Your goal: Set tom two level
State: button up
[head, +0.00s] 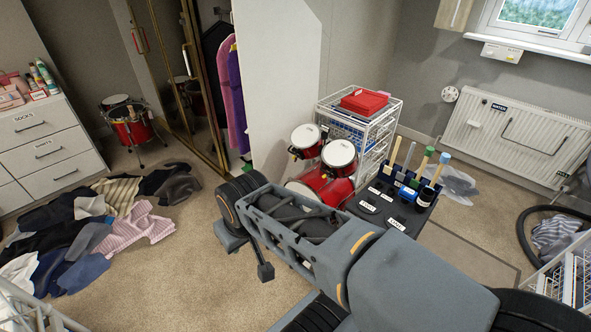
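A red drum kit stands in the middle behind my arm. Two small red toms with white heads sit over the bass drum (325,184): the left tom (305,138) and the right tom (339,154). Which one is tom two is not marked that I can see. Both heads face mostly up, but I cannot tell exactly how far each is tilted. My arm crosses in front and hides the lower part of the kit. My gripper's fingers do not show clearly, so I cannot point to them. A separate red drum (132,122) stands on legs at the left.
A black bench (410,219) with upright handled tools and labels is right of the kit. A white wire rack (385,125) with a red box (364,101) stands behind. Clothes (90,230) cover the left floor. Bare carpet (190,265) lies between. A hose (530,225) curls at right.

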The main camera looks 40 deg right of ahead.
aim_at(339, 156)
jog(key=u, duration=0.25)
jog(key=i, duration=0.75)
jog(key=z, duration=0.6)
jog(key=i, duration=0.5)
jog(key=z, duration=0.55)
